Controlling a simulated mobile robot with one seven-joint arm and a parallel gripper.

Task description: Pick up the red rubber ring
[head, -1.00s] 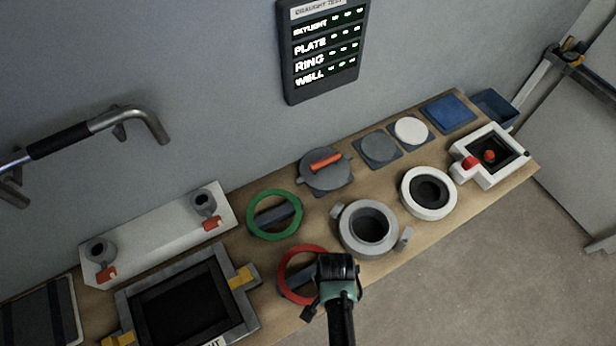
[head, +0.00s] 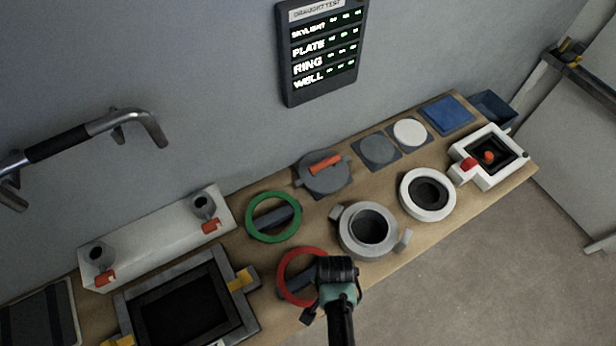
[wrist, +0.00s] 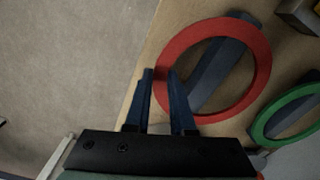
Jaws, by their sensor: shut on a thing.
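The red rubber ring (head: 288,272) lies at the front edge of the wooden bench, around a dark grey bar-shaped rest. In the wrist view the red ring (wrist: 262,73) shows nearly whole, with the dark bar (wrist: 222,70) crossing inside it. My gripper (head: 335,268) is over the ring's right side in the head view and hides part of it. In the wrist view my gripper (wrist: 162,78) has its two blue-grey fingers on either side of the ring's band, shut on it. Whether the ring is lifted off the bench cannot be told.
A green ring (head: 274,218) lies on a similar bar just behind. A grey collared well (head: 349,240) stands close to the right of my gripper. A dark square frame (head: 135,309) with yellow clips is at the left. The floor in front of the bench is clear.

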